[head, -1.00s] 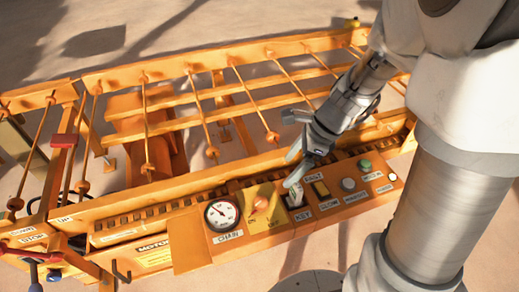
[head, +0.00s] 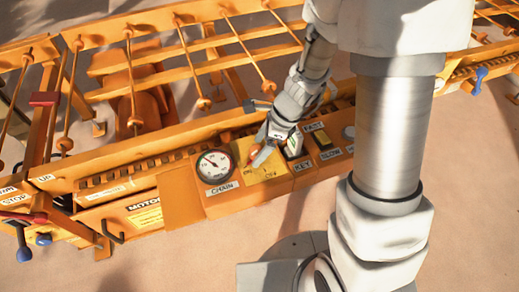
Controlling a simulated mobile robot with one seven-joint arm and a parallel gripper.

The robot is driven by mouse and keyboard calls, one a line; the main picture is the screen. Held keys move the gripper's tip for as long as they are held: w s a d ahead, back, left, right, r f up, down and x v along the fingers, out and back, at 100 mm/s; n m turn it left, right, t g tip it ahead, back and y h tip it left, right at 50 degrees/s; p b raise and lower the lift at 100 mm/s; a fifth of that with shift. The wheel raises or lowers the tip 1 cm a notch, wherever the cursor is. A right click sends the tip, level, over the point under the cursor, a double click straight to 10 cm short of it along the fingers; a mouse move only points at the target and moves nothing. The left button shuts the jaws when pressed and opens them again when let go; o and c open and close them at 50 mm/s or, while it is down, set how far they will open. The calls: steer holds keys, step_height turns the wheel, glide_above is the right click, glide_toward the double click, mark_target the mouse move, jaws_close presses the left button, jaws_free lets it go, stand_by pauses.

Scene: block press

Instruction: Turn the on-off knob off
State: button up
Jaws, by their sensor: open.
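The on-off knob (head: 252,153) is a small orange-red knob on a yellow plate (head: 263,172) marked ON and OFF, on the orange control panel. My gripper (head: 260,152) is open and comes down from the upper right to the knob. One grey finger covers the knob's right side. I cannot tell whether it touches the knob or whether both fingers stand around it. The knob's pointing direction is hard to make out.
A round dial (head: 215,166) marked CHAIN sits just left of the knob. Orange rails and rods (head: 200,60) stand behind.

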steer(key=shift+f, duration=0.1)
jaws_close()
stand_by(0.4)
steer(key=shift+n, duration=0.3)
steer(key=n+g+p, duration=0.1)
steer(key=n+p, duration=0.1)
steer(key=n, duration=0.1)
steer(key=shift+w, duration=0.1)
steer(key=n+g+p, duration=0.1)
steer(key=n+p, duration=0.1)
steer(key=n, duration=0.2)
steer(key=shift+w+g+p, duration=0.1)
steer(key=shift+g+p, duration=0.2)
steer(key=shift+g, duration=0.1)
steer(key=n+g+h+p, duration=0.1)
steer(key=n, duration=0.2)
steer(key=n+h+p, duration=0.1)
steer(key=n+p, duration=0.1)
steer(key=n, duration=0.1)
steer(key=shift+w+a+g, duration=0.1)
steer(key=shift+a+g, duration=0.1)
steer(key=shift+g, duration=0.2)
steer(key=shift+n, duration=0.3)
